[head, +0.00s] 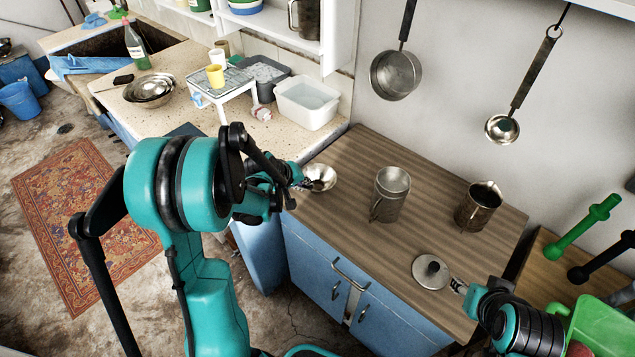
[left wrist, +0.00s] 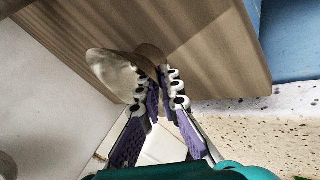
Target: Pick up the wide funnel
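The wide funnel (head: 320,177) is a shiny metal cone at the far left end of the brown wooden counter. In the left wrist view, its metal wall (left wrist: 113,72) shows at the fingertips. My left gripper (head: 303,183) reaches it from the left. In the left wrist view, the fingers (left wrist: 163,80) are close together with the funnel's wall between their tips. The funnel's lower part is partly hidden. My right gripper (head: 460,286) is at the counter's front right, beside a round metal lid; its fingers are too small to judge.
A metal mug (head: 391,194), a darker pot (head: 479,207) and the metal lid (head: 431,271) stand on the wooden counter (head: 340,225). A white tub (head: 307,103) stands on the speckled worktop behind the funnel. A pan (head: 396,73) and a ladle (head: 503,128) hang on the wall.

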